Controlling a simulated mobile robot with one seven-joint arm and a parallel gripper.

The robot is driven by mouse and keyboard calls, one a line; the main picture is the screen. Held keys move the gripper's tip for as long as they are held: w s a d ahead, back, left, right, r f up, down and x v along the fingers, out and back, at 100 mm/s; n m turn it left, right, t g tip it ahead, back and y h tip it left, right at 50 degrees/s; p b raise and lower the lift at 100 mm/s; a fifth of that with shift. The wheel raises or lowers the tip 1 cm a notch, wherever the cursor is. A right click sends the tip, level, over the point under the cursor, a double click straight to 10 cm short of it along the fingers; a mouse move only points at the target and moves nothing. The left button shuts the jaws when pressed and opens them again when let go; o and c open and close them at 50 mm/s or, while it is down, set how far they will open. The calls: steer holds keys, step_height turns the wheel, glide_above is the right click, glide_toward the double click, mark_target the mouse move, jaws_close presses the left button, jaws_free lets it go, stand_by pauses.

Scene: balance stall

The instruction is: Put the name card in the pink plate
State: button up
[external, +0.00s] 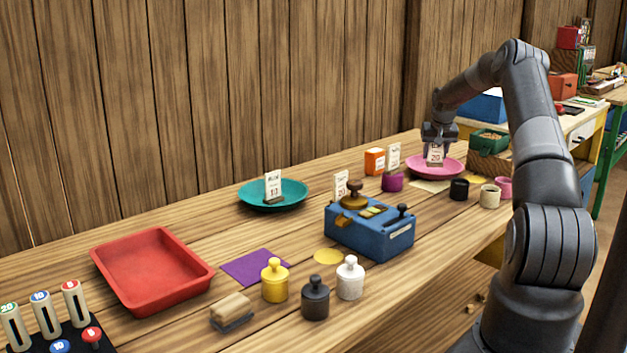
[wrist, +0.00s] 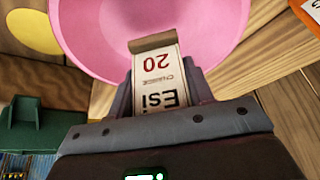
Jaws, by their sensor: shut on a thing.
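The name card (external: 435,156) is white with a red 20 and a tan foot. My gripper (external: 437,143) is shut on it, over the pink plate (external: 457,170) at the far right of the table. In the wrist view the card (wrist: 158,72) reads "Esi" and 20, upside down, between my fingertips (wrist: 163,95). Its foot lies in front of the pink plate (wrist: 215,28), inside the rim as seen there. I cannot tell whether the foot touches the plate.
An orange box (external: 375,161) and a purple holder (external: 392,182) with a card stand left of the plate. A green tin (external: 489,140) on a wooden block is right of it. Black (external: 459,189) and cream (external: 490,196) cups stand in front. A teal plate (external: 290,196) holds another card.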

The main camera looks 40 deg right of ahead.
mark_target(434, 162)
steer(key=shift+f, duration=0.6)
steer(key=o, duration=1.1)
steer(key=shift+c, duration=0.2)
step_height(434, 162, up, 7)
